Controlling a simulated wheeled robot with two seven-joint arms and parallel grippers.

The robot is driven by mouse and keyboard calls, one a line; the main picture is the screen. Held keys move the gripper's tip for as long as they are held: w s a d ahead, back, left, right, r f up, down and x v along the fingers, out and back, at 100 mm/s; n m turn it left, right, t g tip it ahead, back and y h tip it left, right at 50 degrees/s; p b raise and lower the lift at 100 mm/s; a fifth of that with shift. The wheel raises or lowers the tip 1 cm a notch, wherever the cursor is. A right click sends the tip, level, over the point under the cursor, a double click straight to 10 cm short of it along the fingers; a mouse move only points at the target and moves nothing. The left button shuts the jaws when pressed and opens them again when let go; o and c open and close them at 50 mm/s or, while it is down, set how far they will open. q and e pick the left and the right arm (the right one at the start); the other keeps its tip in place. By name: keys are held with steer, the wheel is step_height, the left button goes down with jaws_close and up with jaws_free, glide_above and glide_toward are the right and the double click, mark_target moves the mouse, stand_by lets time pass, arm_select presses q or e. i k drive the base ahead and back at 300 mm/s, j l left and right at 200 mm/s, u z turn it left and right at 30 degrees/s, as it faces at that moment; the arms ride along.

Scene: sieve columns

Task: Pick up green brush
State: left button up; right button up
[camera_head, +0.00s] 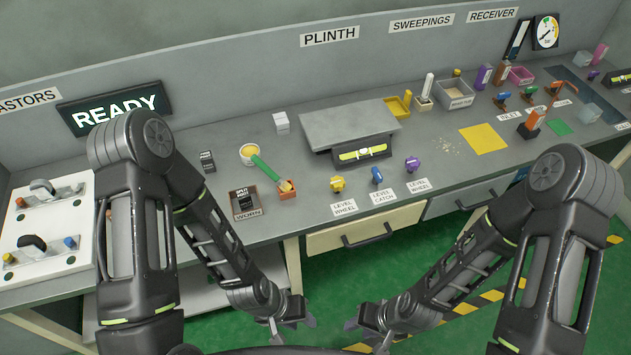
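The green brush (265,168) lies tilted on the workbench left of the plinth. Its handle end is beside a round cream and yellow dish (249,153). Its tan bristle end is at a small orange box (287,194) near the bench's front edge; I cannot tell how far it sits inside. My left gripper (292,328) is low in front of the bench, below and apart from the brush. Its fingers look spread and empty. My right gripper (367,336) is also low, further right, with its fingers spread and empty.
A dark tray marked WORN (246,203) stands left of the orange box. A grey raised plinth (348,119) is to the right. Yellow, blue and purple knobs (376,176) line the front. A drawer (366,231) is shut.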

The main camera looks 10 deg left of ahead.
mark_target(285, 187)
steer(key=l+u, duration=0.1)
steer(key=l, duration=0.6)
steer(key=k+l+u, duration=0.1)
steer(key=l, duration=0.6)
steer(key=k, duration=0.05)
